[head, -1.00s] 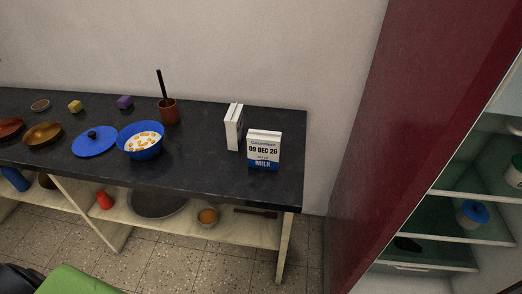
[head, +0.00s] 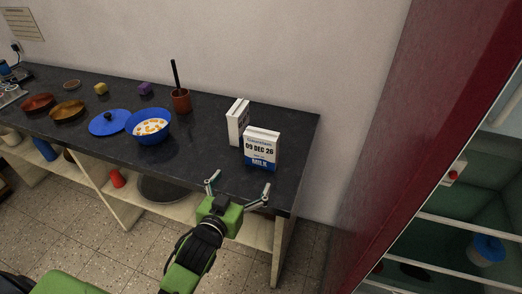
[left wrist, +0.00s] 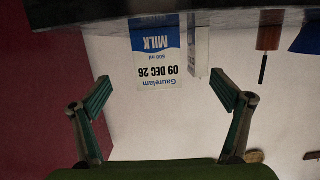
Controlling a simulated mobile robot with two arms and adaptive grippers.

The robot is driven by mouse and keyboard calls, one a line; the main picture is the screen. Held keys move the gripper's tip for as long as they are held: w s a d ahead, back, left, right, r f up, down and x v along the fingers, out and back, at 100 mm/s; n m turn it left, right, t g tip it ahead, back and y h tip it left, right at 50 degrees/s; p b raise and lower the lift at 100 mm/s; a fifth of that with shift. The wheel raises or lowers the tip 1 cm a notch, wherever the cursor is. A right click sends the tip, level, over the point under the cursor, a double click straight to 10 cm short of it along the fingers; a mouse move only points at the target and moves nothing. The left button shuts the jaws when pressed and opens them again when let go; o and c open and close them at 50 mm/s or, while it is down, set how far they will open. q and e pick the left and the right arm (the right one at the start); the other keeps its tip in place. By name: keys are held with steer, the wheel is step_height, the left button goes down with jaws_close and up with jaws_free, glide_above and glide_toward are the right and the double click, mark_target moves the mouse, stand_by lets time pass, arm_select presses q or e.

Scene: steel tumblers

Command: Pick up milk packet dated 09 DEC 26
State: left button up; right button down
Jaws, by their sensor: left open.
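The milk packet dated 09 DEC 26 (head: 261,148) is white with a blue band reading MILK. It stands upright on the dark counter (head: 205,155) near its right end. It shows upside down in the left wrist view (left wrist: 154,60), between the open fingers but farther off. A second white packet (head: 237,122) stands just behind it to the left; its date is not readable. My left gripper (head: 238,190) is open and empty, at the counter's front edge, in front of the dated packet and not touching it. My right gripper is not in view.
A blue bowl with pale food (head: 150,127), a blue lid (head: 109,122) and a brown pot with a dark handle (head: 181,101) stand left along the counter. A dark red cabinet side (head: 420,90) rises at right, beside open shelves.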

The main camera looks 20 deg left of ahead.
arm_select(q)
steer(key=t, duration=0.2)
glide_toward(259, 138)
steer(key=w, duration=0.4)
steer(key=w+f+p, duration=0.1)
steer(key=w, duration=0.1)
steer(key=shift+w+a, duration=0.1)
steer(key=shift+a, duration=0.05)
steer(key=shift+w+d+p, duration=0.15)
steer(key=shift+w+p, duration=0.15)
steer(key=shift+w, duration=1.25)
steer(key=shift+w+d+p, duration=0.1)
steer(key=shift+w+p, duration=0.15)
steer(key=shift+w, duration=1.3)
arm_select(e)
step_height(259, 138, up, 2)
arm_select(q)
steer(key=c, duration=1.8)
steer(key=shift+r, duration=0.1)
steer(key=c, duration=0.4)
steer(key=shift+o, duration=0.2)
